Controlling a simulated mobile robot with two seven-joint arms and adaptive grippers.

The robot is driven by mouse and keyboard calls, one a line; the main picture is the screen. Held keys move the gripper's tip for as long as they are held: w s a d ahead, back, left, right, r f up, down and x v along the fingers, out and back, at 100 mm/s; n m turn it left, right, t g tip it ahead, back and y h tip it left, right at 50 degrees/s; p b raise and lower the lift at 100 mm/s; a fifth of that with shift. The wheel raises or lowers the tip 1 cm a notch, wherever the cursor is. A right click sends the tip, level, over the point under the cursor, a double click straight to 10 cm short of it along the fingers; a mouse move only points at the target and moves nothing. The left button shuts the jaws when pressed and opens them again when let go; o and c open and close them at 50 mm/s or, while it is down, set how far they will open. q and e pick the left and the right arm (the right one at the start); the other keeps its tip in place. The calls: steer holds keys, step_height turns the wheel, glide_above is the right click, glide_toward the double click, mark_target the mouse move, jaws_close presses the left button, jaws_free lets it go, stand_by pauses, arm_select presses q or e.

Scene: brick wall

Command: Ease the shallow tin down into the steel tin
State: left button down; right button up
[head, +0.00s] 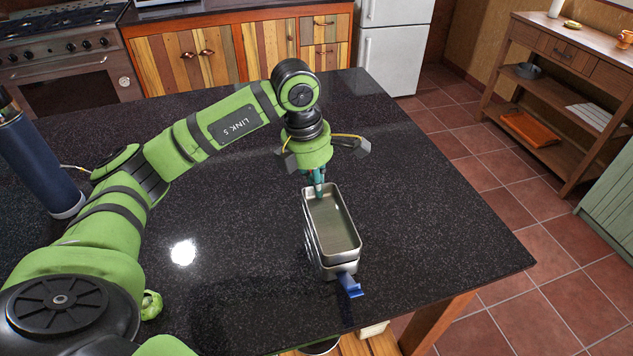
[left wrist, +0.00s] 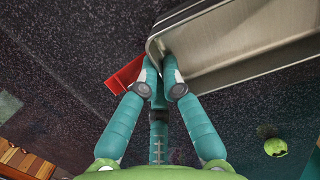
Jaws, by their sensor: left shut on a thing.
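My left gripper (head: 318,190) is shut on the far end wall of the shallow tin (head: 330,222), a rectangular metal tin with an empty inside. In the left wrist view the fingertips (left wrist: 162,68) pinch the corner end of this tin (left wrist: 240,45). The steel tin (head: 322,264) is directly below it on the dark counter, with its wall showing at the near left and near end. The shallow tin covers its opening. I cannot tell how far the shallow tin sits inside it or whether they touch. My right gripper is not in view.
A blue tab (head: 350,286) sticks out at the near end of the tins. A red piece (left wrist: 126,76) is beside the fingertips. A blue bottle (head: 38,160) stands at the left and a green item (head: 151,305) lies near my arm. The counter (head: 430,240) is clear to the right.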

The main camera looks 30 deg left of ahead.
arm_select(q)
steer(key=shift+f, duration=0.15)
stand_by(0.5)
steer(key=c, duration=1.3)
jaws_free()
steer(key=r, duration=0.4)
steer(key=s+a+r, duration=0.1)
steer(key=r, duration=0.7)
steer(key=shift+s+a, duration=0.15)
steer(key=shift+s, duration=0.05)
